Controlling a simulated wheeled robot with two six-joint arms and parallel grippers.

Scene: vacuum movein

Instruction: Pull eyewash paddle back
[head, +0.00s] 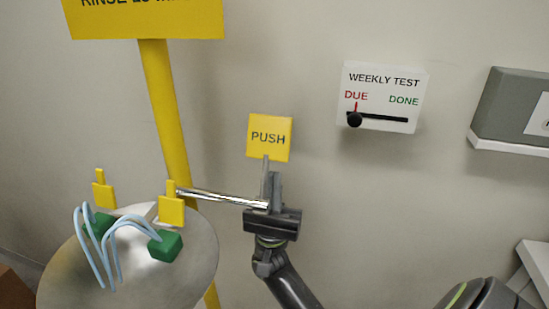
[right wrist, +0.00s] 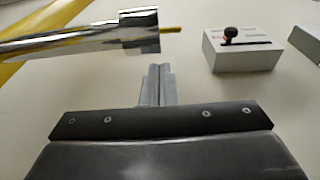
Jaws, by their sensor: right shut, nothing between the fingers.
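The yellow eyewash paddle marked PUSH (head: 283,122) stands upright, facing me, at the end of a chrome rod (head: 225,198) that comes from the bowl. In the right wrist view the rod's thick end (right wrist: 139,28) is at the upper left, with the paddle's thin yellow edge (right wrist: 171,29) beside it. My right gripper (head: 271,182) is shut and empty, just below the paddle at the rod's end. In the right wrist view its fingers (right wrist: 156,84) are together, below the rod's end; I cannot tell if they touch it. My left gripper is not in view.
The steel eyewash bowl (head: 196,262) has green spray heads (head: 165,246) with pale blue arcs of water. A yellow post (head: 160,90) carries a sign (head: 145,22). A WEEKLY TEST box (head: 385,97) has its slider (head: 354,119) at DUE. A grey box (head: 510,108) hangs at right.

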